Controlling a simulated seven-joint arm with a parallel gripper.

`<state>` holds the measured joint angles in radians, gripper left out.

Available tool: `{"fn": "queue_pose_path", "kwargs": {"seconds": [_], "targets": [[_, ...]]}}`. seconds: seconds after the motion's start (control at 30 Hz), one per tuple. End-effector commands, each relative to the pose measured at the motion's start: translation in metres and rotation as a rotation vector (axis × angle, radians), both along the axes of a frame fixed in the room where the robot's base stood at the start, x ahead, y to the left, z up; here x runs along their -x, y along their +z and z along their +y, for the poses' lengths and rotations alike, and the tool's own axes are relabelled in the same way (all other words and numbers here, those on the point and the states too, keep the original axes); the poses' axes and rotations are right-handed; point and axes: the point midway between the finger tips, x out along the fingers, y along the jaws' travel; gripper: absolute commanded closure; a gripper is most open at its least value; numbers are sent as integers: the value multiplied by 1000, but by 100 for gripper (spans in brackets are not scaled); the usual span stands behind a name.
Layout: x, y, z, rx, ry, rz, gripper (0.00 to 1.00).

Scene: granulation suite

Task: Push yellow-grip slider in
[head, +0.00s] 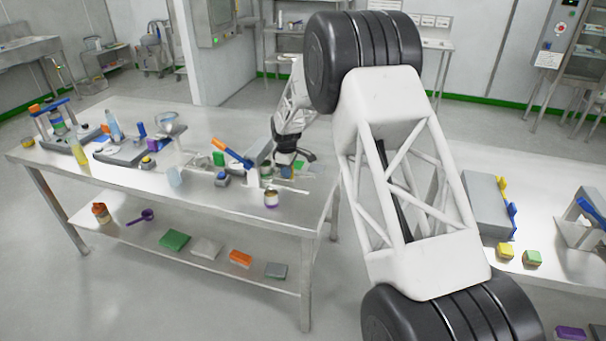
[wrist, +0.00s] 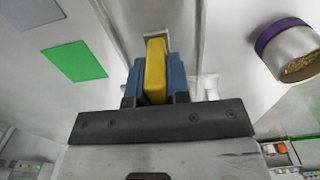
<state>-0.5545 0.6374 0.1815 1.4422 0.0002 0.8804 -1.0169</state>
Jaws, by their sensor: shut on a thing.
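The yellow grip (wrist: 155,68) of the slider stands between the two blue fingers of my gripper (wrist: 155,84) in the wrist view. The fingers are shut on it from both sides. A grey slot or frame shows just beyond the grip; how far the slider sits in it cannot be told. In the head view my gripper (head: 287,168) is low over the right end of the left table, and the grip is too small and covered to make out there.
A purple-banded cup of granules (wrist: 290,50) stands right of my gripper in the wrist view. A green card (wrist: 75,60) lies to the left.

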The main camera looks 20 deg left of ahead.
Motion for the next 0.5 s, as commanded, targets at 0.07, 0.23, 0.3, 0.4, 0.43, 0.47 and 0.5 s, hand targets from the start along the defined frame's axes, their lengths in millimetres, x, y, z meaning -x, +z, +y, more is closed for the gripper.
{"fn": "queue_pose_path", "kwargs": {"seconds": [0.07,0.23,0.3,0.4,0.43,0.47,0.5], "targets": [[0,0,14,0,1,-1,100],[0,1,24,-1,-1,-1,100],[0,1,24,-1,-1,-1,100],[0,1,25,-2,0,-2,100],[0,1,25,-2,0,-2,100],[0,1,25,-2,0,-2,100],[0,1,25,-2,0,-2,78]]}}
